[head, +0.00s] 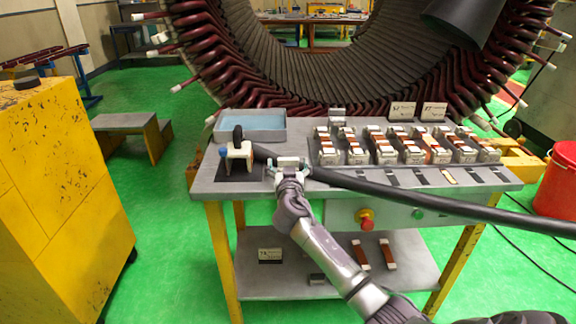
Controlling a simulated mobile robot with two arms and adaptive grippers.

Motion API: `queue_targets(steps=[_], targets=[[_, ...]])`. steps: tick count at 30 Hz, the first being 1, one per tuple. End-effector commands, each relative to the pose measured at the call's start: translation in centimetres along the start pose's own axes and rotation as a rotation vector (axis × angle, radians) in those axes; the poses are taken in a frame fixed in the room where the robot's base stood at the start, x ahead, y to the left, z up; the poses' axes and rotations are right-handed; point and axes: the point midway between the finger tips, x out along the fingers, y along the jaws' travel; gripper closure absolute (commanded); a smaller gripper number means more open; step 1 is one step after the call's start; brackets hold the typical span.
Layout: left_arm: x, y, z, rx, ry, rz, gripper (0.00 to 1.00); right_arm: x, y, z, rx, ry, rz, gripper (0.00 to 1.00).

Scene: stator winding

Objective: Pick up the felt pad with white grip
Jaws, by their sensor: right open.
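A small pale block with a white top (288,161), which looks like the felt pad with white grip, is at the front left of the workbench (262,190). My right gripper (288,170) is open, with its fingers to either side of this block. The gripper hides the block's lower part, and I cannot tell whether the fingers touch it. My left gripper is not in view.
A thick black cable (400,188) crosses the bench close by the right gripper. A white tool with a blue end (237,155) stands left of it. A blue-grey tray (250,124) is behind. Rows of clamp-like blocks (384,150) fill the right. The stator (300,75) rises behind.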

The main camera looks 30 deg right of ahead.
Motion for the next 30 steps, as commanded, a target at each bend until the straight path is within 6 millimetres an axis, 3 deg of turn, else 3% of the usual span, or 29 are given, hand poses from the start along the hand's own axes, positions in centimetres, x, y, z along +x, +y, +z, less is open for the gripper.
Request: queue_targets(steps=[9,21,30], targets=[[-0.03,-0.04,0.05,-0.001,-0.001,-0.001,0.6,0.72,0.04,0.05,0.0,-0.001,0.001,0.06],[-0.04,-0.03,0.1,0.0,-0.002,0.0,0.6,0.69,0.03,0.07,0.0,-0.001,0.001,0.71],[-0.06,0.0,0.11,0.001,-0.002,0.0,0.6,0.7,0.02,-0.21,0.0,0.0,0.001,0.73]])
